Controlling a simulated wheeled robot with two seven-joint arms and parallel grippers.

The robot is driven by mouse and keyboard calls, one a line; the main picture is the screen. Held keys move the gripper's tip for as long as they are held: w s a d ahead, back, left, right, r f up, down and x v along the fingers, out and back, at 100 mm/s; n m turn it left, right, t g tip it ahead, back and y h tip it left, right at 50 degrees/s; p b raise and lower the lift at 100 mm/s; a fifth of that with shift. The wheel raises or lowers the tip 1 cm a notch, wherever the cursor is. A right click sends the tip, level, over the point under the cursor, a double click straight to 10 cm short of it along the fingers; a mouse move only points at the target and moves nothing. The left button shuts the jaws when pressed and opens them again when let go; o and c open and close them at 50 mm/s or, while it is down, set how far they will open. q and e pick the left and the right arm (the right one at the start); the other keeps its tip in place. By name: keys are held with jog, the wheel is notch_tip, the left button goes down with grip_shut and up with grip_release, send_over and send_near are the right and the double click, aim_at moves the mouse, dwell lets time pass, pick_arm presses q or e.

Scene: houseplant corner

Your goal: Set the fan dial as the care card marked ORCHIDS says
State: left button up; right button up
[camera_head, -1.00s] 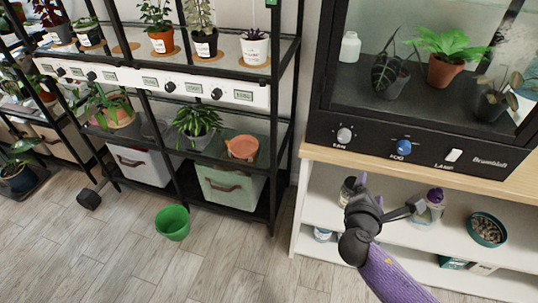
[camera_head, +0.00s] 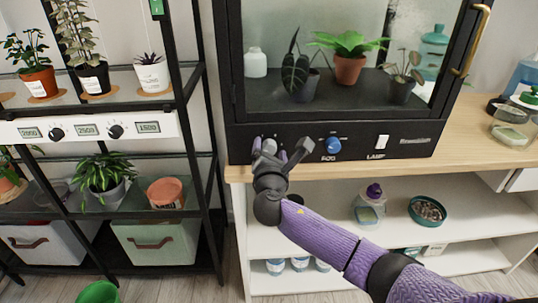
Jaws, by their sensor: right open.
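The fan dial (camera_head: 270,146) is a light grey knob at the left end of the black control panel (camera_head: 410,150) under the glass plant cabinet. My right gripper (camera_head: 270,153) is open just in front of the dial, with its fingers around or before it. I cannot tell whether they touch it. The gripper hides the FAN label, most of the knob's lower part and its pointer setting. No care card marked ORCHIDS can be read in this view. My left gripper is not in view.
A blue FOG knob (camera_head: 334,146) and a white LAMP switch (camera_head: 382,141) sit right of the fan dial. A wooden counter edge (camera_head: 420,164) juts out below the panel. A black plant rack (camera_head: 194,150) stands at the left. The cabinet's door handle (camera_head: 479,40) is at the upper right.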

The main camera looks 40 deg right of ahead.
grip_shut()
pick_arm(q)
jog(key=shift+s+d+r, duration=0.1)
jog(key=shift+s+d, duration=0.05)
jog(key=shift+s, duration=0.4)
